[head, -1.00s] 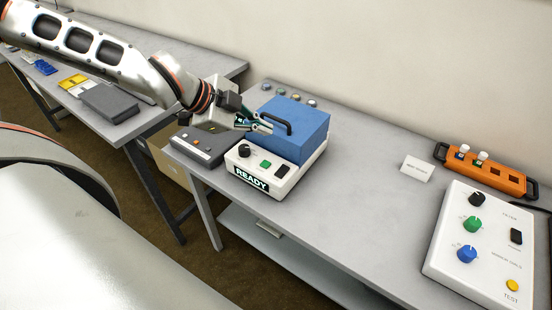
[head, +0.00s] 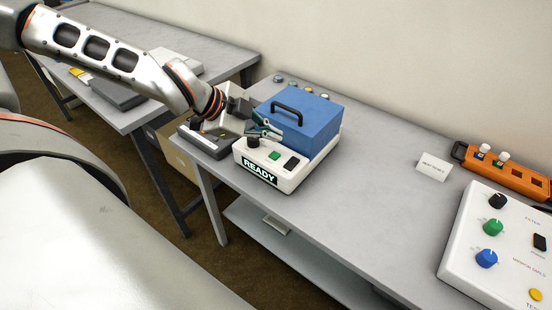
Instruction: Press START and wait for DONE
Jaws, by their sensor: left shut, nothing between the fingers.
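A green button (head: 274,155), a black knob (head: 253,141) and a black switch (head: 291,163) sit on the white front panel. No START label is readable. My left gripper (head: 274,133) is shut and empty, just above the panel, behind the green button and close to the knob and the lid's front face. I cannot tell whether it touches anything. My right gripper is not in view.
A grey box (head: 197,143) stands left of the microscope, under my left arm. Several small round pieces (head: 293,81) lie behind the lid. At right are a white card (head: 433,166), an orange rack (head: 508,177) with vials, and a white knob panel (head: 480,205). The table's middle is clear.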

